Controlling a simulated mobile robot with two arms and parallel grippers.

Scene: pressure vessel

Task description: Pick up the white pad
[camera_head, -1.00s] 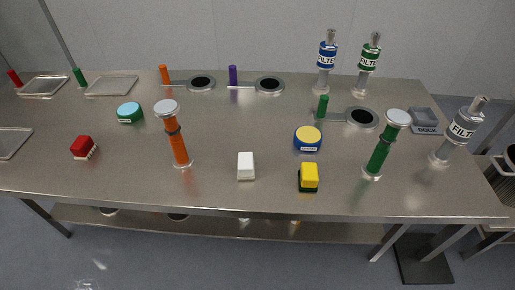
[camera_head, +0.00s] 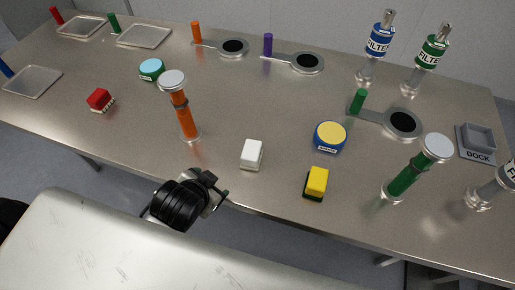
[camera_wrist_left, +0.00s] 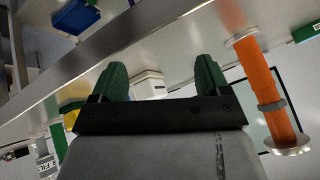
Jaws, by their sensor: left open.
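The white pad (camera_head: 252,154) is a small white block on the steel table near its front edge, between the orange cylinder and the yellow block. In the left wrist view the white pad (camera_wrist_left: 148,84) shows beyond and between my fingers, partly hidden by the gripper body. My left gripper (camera_head: 218,186) is in front of the table edge, to the lower left of the pad and apart from it. In the left wrist view its two green fingers (camera_wrist_left: 160,80) are spread with nothing held. My right gripper is in neither view.
An orange cylinder (camera_head: 183,110) stands left of the pad. A yellow block (camera_head: 316,182) and a blue-and-yellow round container (camera_head: 329,137) are to its right. A green cylinder (camera_head: 412,172) stands further right. The table (camera_head: 225,95) is clear just behind the pad.

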